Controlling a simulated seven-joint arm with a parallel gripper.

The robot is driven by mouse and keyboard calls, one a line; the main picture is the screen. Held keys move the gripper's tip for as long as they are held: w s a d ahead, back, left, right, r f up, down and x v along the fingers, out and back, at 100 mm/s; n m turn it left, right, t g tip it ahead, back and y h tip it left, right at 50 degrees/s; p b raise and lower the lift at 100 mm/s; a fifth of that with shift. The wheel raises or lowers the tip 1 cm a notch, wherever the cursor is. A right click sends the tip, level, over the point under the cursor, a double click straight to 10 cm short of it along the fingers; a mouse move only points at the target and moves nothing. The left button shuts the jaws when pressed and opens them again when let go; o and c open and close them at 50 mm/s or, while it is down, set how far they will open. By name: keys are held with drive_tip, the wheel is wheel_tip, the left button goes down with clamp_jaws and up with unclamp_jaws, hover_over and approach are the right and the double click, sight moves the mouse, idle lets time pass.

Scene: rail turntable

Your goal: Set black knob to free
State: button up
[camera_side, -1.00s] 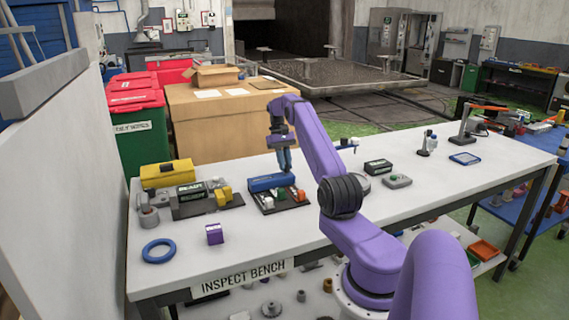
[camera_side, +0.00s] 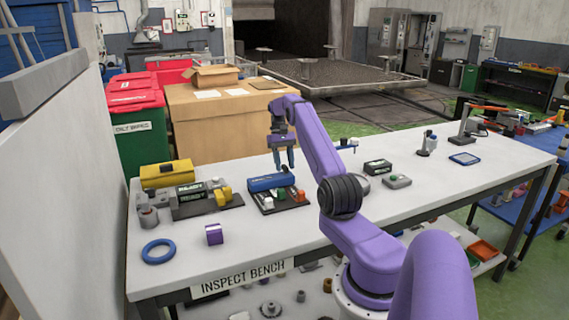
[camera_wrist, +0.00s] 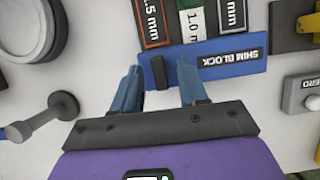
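A blue block (camera_side: 271,182) lettered SHIM BLOCK lies along the back of a dark tray on the bench; it also shows in the wrist view (camera_wrist: 225,66). A small black bar-shaped piece (camera_wrist: 160,72), which looks like the black knob, sits on this block near its left end in the wrist view. No free or lock marking is readable beside it. My gripper (camera_side: 284,163) is open above the block, its two blue fingers apart. In the wrist view my gripper (camera_wrist: 160,88) has one finger on each side of the black piece; contact cannot be told.
A READY unit (camera_side: 190,195) with a yellow lever stands to the left, near a purple cube (camera_side: 214,234) and blue ring (camera_side: 158,251). A grey button box (camera_side: 397,181) stands right. The bench front is mostly clear.

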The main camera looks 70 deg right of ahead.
sight(286, 167)
drive_tip(key=shift+r, duration=0.1)
drive_tip(key=shift+r, duration=0.35)
wheel_tip(286, 167, up, 2)
drive_tip(key=shift+r, duration=0.15)
drive_tip(key=s+a+r, duration=0.8)
drive_tip(key=a+r, duration=0.1)
drive_tip(key=a, duration=0.2)
drive_tip(key=shift+s+r, duration=0.4)
